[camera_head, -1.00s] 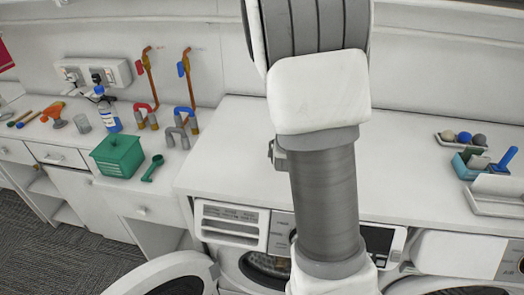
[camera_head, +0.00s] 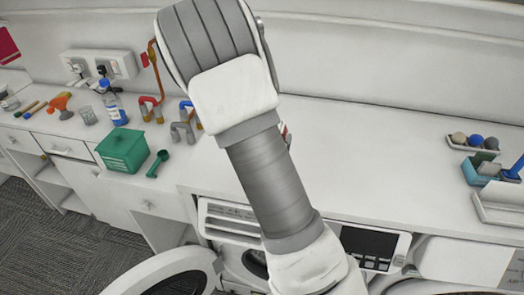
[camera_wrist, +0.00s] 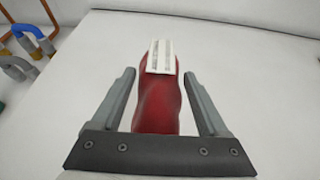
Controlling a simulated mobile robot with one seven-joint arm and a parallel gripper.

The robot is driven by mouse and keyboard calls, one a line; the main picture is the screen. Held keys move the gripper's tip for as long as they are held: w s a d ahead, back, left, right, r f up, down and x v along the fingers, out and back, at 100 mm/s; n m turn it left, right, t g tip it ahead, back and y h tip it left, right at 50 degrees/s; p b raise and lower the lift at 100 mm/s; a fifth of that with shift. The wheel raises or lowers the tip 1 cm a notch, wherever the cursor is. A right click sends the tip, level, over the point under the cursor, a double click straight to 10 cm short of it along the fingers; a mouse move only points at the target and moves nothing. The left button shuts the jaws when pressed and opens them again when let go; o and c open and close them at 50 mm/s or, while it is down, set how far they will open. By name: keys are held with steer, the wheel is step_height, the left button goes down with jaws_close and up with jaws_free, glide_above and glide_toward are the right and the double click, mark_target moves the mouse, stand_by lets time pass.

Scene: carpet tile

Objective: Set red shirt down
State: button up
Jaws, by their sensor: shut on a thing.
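The red shirt (camera_wrist: 158,105) shows in the wrist view as a compact, smooth red bundle between the two grey fingers of my gripper (camera_wrist: 158,75). My gripper is shut on it, though narrow pale gaps seem to show beside the fingers. A white ridged piece (camera_wrist: 162,56) lies over the shirt's far end; I cannot tell what it is. The white countertop (camera_wrist: 255,75) spreads out below and around. In the head view my arm hides the gripper and nearly all of the shirt.
A green box (camera_head: 122,150), a green scoop (camera_head: 157,163), a blue-labelled bottle (camera_head: 115,108) and bent pipes (camera_head: 183,128) stand on the left. A blue container (camera_head: 482,170) and a tray of balls (camera_head: 473,142) are at right. The counter's middle right is clear.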

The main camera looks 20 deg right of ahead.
steer(key=shift+w+a+f+p, duration=0.25)
steer(key=shift+a+f, duration=0.4)
steer(key=shift+f, duration=0.45)
steer(key=shift+w+a+f+p, duration=0.2)
steer(key=shift+a+f, duration=0.5)
steer(key=shift+f, duration=0.35)
steer(key=shift+w+a+f+p, duration=0.25)
steer(key=shift+a+f, duration=0.4)
steer(key=shift+f, duration=0.45)
steer(key=shift+f, duration=0.1)
steer(key=shift+f, duration=0.15)
steer(key=o, duration=1.4)
